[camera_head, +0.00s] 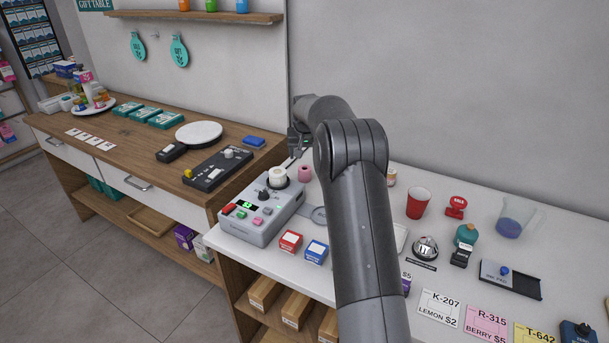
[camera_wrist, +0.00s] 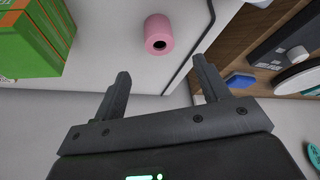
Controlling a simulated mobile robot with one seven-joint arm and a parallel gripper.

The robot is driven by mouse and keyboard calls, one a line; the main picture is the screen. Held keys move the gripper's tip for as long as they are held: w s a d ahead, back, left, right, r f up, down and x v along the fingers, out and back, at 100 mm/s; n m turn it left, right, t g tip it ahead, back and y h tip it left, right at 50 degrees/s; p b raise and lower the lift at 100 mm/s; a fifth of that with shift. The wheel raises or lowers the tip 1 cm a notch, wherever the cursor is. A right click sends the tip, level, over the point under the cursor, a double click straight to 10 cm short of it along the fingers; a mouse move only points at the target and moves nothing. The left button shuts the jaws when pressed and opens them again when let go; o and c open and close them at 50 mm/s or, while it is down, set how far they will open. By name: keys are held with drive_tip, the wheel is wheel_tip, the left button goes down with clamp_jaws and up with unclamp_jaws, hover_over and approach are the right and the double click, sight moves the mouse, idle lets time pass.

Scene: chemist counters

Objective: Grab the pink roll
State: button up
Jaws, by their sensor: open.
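In the head view my gripper (camera_head: 294,154) is small and partly hidden by my arm, close above and left of the pink roll.
A green box (camera_wrist: 34,38) is at the left in the wrist view. A red cup (camera_head: 418,203) and bell (camera_head: 425,247) stand farther right. A wall (camera_head: 440,90) rises behind the counter.

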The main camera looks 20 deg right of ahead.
sight(305, 168)
drive_tip(key=x, duration=1)
drive_tip(key=shift+f, duration=0.3)
drive_tip(key=c, duration=1.1)
